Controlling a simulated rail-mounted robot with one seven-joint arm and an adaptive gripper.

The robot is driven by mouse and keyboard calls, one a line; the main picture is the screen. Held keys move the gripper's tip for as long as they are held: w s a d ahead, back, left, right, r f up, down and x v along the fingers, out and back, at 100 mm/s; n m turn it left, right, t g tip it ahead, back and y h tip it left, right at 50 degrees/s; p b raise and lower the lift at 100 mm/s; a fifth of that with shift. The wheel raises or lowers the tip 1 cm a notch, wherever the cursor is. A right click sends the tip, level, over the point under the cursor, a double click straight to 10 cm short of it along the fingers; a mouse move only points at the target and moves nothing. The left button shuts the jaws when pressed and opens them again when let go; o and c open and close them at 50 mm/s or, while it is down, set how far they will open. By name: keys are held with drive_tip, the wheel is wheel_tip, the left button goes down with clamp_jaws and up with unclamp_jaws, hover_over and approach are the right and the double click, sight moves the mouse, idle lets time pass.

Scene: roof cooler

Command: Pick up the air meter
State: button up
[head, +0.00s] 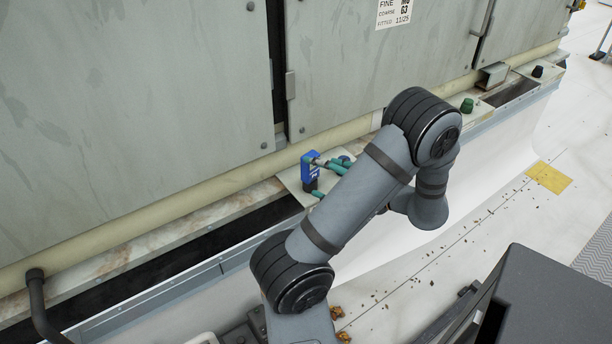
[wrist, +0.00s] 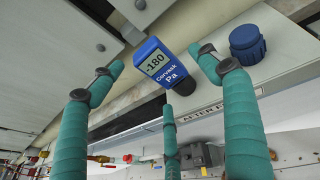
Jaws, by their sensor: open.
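The air meter is a blue box with a pale display reading -180 and "Pa" below it. In the head view the air meter (head: 311,160) stands upright on a pale plate on the ledge below the cooler panels; its lower part is dark. In the wrist view the air meter (wrist: 172,76) lies between and beyond the tips of my gripper's teal fingers. My gripper (wrist: 155,62) is open, with one finger to each side of the meter and a third below. In the head view my gripper (head: 332,165) is beside the meter, partly hidden by my arm. I cannot tell whether any finger touches it.
A dark blue cap (wrist: 247,44) sits on the plate right of the meter in the wrist view. The grey panels (head: 130,90) rise behind the ledge. A dark gutter (head: 215,245) runs along its front. Green knobs (head: 467,105) stand farther right.

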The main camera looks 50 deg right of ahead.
sight(312, 172)
drive_tip(key=shift+a+f+x, duration=0.1)
drive_tip(key=shift+a+x, duration=0.1)
drive_tip(key=shift+x, duration=1.2)
drive_tip(key=shift+a+f+x, duration=0.15)
drive_tip(key=shift+x, duration=1.2)
drive_tip(key=shift+c, duration=1.3)
drive_tip(key=c, duration=1.3)
drive_tip(key=shift+r, duration=0.1)
drive_tip(key=shift+c, duration=0.2)
